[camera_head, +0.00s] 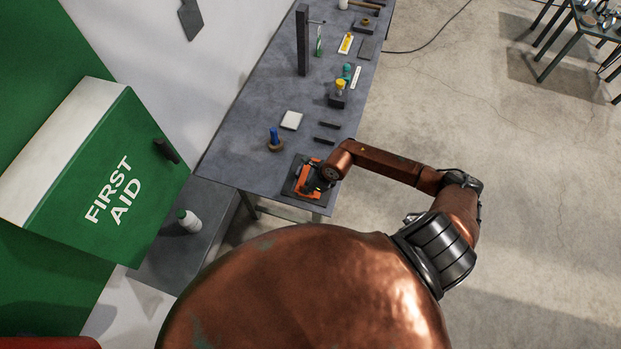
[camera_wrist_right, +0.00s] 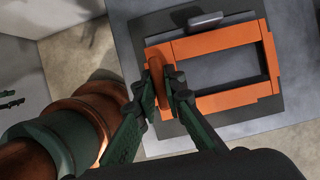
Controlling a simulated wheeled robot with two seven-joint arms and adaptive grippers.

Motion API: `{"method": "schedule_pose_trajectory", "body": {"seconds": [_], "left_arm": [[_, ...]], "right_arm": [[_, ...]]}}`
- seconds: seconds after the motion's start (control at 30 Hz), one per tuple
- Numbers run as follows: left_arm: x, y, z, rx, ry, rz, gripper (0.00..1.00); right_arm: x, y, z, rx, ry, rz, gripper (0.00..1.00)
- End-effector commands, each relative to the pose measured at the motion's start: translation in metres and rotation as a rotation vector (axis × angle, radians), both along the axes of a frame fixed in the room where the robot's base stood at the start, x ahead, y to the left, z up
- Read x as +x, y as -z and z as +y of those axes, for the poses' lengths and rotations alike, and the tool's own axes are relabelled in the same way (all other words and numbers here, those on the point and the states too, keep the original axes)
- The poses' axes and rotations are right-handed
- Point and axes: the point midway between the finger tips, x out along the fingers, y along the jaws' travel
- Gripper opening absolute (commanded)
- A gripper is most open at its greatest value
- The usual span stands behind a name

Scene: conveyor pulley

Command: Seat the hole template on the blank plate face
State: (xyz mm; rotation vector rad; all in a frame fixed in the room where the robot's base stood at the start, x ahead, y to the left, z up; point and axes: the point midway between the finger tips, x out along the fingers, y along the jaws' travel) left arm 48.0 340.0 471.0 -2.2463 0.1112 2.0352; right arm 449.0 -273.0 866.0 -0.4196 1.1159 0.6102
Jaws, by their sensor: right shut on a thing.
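The hole template looks like an orange rectangular frame with an open middle, and it shows best in the right wrist view (camera_wrist_right: 218,40). My right gripper (camera_wrist_right: 161,84) is shut on an upright orange grip at the frame's near left side. In the head view the orange template (camera_head: 303,178) lies over a dark square plate (camera_head: 290,188) at the table's near end. A lighter grey face shows through the opening (camera_wrist_right: 222,72). The frame looks roughly flat and level with the plate; I cannot tell whether it touches it. My left gripper is not in view.
A dark block (camera_wrist_right: 205,19) stands by the frame's far edge. A tall dark post (camera_head: 302,40) stands farther back.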

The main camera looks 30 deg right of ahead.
Motion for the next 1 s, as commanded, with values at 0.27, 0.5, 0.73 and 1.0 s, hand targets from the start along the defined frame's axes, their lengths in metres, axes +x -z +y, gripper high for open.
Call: {"method": "schedule_pose_trajectory", "body": {"seconds": [0.27,0.5,0.73,1.0], "left_arm": [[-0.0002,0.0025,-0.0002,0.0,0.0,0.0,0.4],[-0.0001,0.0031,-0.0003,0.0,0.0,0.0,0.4],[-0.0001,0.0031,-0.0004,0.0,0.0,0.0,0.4],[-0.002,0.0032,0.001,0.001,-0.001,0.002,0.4]], "right_arm": [[0.0001,0.0027,0.0001,0.0,0.0,0.0,0.0],[0.0001,0.0035,0.0002,0.0,0.0,0.0,0.18],[0.0,0.0035,0.0002,0.0,0.0,0.0,0.3],[-0.0011,0.0007,-0.0012,-0.001,-0.001,0.001,0.3]]}}
